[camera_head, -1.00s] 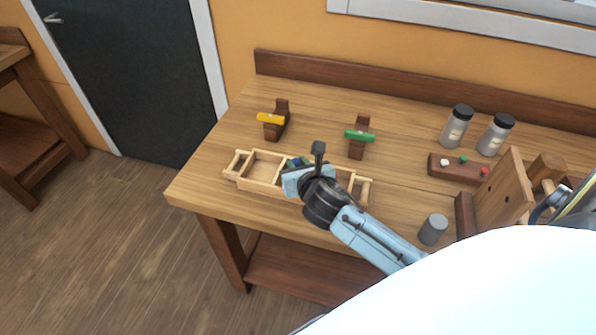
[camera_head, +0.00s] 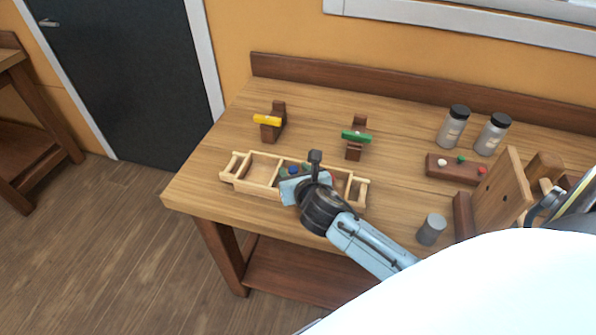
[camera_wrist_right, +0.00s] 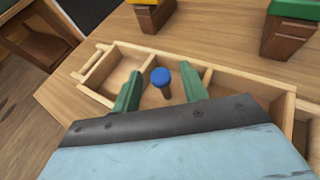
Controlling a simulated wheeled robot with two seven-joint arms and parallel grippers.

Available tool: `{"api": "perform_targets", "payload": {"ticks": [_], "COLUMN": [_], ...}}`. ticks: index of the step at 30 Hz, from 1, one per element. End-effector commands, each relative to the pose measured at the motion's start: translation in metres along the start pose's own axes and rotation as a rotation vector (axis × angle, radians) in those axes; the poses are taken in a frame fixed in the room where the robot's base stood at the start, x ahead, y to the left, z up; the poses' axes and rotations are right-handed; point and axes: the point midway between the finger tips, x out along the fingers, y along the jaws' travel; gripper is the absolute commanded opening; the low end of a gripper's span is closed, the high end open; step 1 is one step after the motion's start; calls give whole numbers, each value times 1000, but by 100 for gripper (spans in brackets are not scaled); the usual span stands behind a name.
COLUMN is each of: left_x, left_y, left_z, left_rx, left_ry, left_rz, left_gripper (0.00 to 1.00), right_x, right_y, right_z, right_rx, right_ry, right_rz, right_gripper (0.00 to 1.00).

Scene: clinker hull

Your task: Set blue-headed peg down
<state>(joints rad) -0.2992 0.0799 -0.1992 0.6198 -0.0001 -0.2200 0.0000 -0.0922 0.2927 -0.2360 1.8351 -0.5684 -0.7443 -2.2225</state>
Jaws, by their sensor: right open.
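The blue-headed peg (camera_wrist_right: 160,77) stands in a compartment of the wooden tray (camera_wrist_right: 127,51), its blue head up and its dark shaft below. In the right wrist view it is between the two green fingers of my right gripper (camera_wrist_right: 160,88), which is open, with visible space on both sides of the peg. In the head view the peg's blue head (camera_head: 293,169) shows just above my right gripper (camera_head: 290,180). The tray (camera_head: 240,184) lies near the table's front edge, partly hidden by my right arm. My left gripper is out of view.
Behind the tray stand a brown block with a yellow bar (camera_head: 267,120) and one with a green bar (camera_head: 356,137). A rack with small coloured pegs (camera_head: 452,172), two jars (camera_head: 453,126), a grey cylinder (camera_head: 431,229) and an upright board (camera_head: 503,190) are at the right.

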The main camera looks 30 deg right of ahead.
Motion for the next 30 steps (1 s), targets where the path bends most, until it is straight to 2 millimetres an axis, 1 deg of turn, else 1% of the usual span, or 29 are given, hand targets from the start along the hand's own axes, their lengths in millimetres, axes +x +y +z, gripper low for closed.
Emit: {"api": "perform_targets", "payload": {"ticks": [2,5,12,15,18,21,24,30], "left_x": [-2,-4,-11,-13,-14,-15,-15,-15], "left_y": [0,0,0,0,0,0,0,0], "left_z": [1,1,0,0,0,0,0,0], "left_rx": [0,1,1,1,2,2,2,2], "left_ry": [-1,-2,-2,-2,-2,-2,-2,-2], "left_rz": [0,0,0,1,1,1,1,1], "left_gripper": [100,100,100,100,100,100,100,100], "right_x": [-5,-20,-73,-92,-107,-116,-120,-121], "right_y": [0,0,0,0,0,0,0,0], "right_z": [2,1,2,2,2,2,2,2], "right_rx": [0,-1,-1,0,-1,0,0,0], "right_ry": [0,2,2,2,0,1,0,0], "right_rz": [0,1,2,0,0,0,-1,-1], "right_gripper": [43,43,43,43,43,43,43,43]}}
